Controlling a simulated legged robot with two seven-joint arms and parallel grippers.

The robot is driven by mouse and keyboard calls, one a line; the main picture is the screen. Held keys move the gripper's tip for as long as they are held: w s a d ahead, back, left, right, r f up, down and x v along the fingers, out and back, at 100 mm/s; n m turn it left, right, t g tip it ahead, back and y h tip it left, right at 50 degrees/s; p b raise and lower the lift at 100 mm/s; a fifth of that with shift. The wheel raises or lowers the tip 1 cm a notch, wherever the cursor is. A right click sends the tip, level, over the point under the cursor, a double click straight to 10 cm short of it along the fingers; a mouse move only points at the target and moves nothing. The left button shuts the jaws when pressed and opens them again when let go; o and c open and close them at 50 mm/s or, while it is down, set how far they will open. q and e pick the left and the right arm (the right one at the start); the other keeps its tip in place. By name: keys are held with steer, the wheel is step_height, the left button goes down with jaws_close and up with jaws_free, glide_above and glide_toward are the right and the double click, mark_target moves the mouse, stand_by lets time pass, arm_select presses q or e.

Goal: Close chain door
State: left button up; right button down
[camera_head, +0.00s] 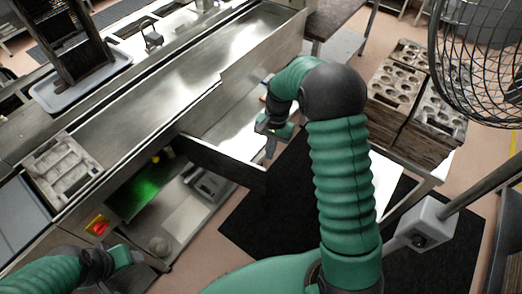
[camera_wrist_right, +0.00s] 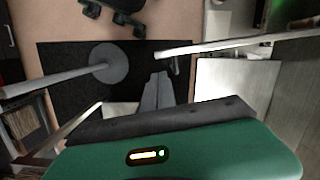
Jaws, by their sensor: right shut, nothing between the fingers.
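The chain door appears to be the dark metal panel (camera_head: 222,162) standing out from the front of the long steel machine, open. Beside it is an open lower compartment (camera_head: 140,190), lit green inside. My right gripper (camera_head: 272,138) is just beyond the panel's outer end, partly hidden by its own wrist. In the right wrist view its fingers (camera_wrist_right: 157,92) are together and empty. A pale long edge (camera_wrist_right: 225,45), probably the door's top, lies ahead of them, apart in the picture. My left gripper (camera_head: 135,257) is low at the left, near the compartment; its fingers are unclear.
A rack of moulds (camera_head: 415,100) stands at the right, below a wire-caged fan (camera_head: 480,60). A black mat (camera_head: 280,215) covers the floor before the machine. A red and yellow switch (camera_head: 97,225) is on the machine front. A mould (camera_head: 62,170) lies on the line.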

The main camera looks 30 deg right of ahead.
mark_target(261, 176)
steer(key=shift+m, duration=0.8)
steer(key=f+p, duration=0.1)
steer(key=f, duration=0.2)
steer(key=a+f+p, duration=0.1)
steer(key=f, duration=0.2)
steer(key=a+f+p, duration=0.1)
steer(key=f+p, duration=0.1)
steer(key=f, duration=0.1)
steer(key=shift+s+a, duration=0.1)
steer(key=shift+s+a+f, duration=0.15)
steer(key=shift+s+a, duration=0.05)
steer(key=shift+a, duration=0.1)
steer(key=shift+s+a+p, duration=0.35)
arm_select(q)
steer(key=w+v, duration=0.1)
steer(key=v, duration=0.4)
steer(key=shift+w+r, duration=0.2)
steer(key=shift+r, duration=0.35)
arm_select(e)
steer(key=shift+a, duration=0.2)
arm_select(q)
steer(key=shift+w+a, duration=0.15)
steer(key=shift+a, duration=0.05)
arm_select(e)
steer(key=shift+a, duration=0.1)
